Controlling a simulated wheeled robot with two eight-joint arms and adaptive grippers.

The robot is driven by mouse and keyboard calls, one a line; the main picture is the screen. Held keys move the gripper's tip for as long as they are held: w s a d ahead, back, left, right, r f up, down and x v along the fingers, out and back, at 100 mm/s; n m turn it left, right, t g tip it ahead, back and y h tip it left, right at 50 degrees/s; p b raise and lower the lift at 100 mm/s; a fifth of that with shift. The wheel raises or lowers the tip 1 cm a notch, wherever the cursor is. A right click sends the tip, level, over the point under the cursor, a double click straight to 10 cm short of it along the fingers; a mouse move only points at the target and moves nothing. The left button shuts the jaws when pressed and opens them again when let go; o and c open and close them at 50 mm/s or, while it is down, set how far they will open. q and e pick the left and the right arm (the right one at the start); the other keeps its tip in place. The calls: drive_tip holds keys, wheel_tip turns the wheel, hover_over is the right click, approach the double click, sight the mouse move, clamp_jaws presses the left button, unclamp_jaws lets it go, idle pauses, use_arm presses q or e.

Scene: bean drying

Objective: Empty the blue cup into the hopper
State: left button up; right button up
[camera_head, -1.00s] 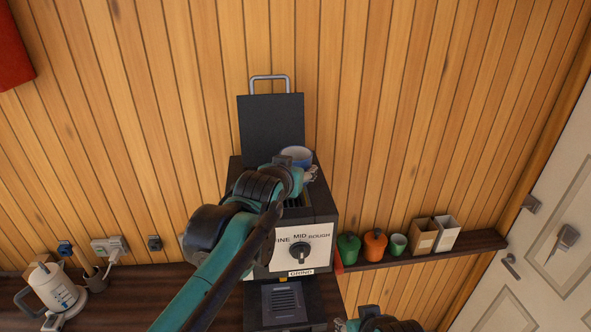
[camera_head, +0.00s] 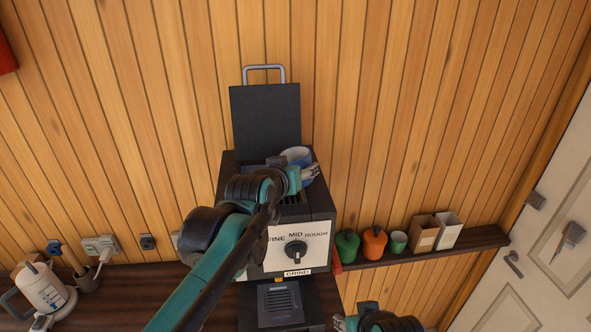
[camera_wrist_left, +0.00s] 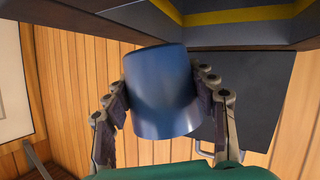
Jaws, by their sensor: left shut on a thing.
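The blue cup (camera_head: 308,162) is over the top of the grinder, at the right side of its hopper. Its pale inside and rim show in the head view, and it looks tilted. My left gripper (camera_head: 306,173) is shut on it. In the left wrist view the blue cup (camera_wrist_left: 162,92) sits between both fingers (camera_wrist_left: 165,98). The hopper (camera_head: 290,198) is the dark opening in the grinder's top, largely hidden by my arm. Whether beans are in the cup or hopper cannot be seen. My right gripper (camera_head: 345,322) is only partly in view at the bottom edge.
The black grinder lid (camera_head: 266,122) stands raised behind the hopper against the plank wall. The grinder front (camera_head: 280,247) has a dial. A shelf (camera_head: 470,244) at right holds several containers. A white kettle (camera_head: 42,288) stands on the counter at left.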

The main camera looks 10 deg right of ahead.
use_arm(q)
drive_tip(key=shift+s+a, duration=0.1)
drive_tip(key=shift+s, duration=0.15)
drive_tip(key=shift+w+d+n+h, duration=0.4)
drive_tip(key=shift+n+h, duration=0.1)
drive_tip(key=shift+n, duration=0.1)
drive_tip(key=shift+s+r, duration=0.15)
drive_tip(key=shift+s, duration=0.05)
drive_tip(key=shift+d+n, duration=0.1)
drive_tip(key=shift+n, duration=0.2)
drive_tip(key=shift+s+n+g+h+b, duration=0.3)
drive_tip(key=shift+n+h+b, duration=0.25)
drive_tip(key=shift+n, duration=0.25)
drive_tip(key=shift+r, duration=0.1)
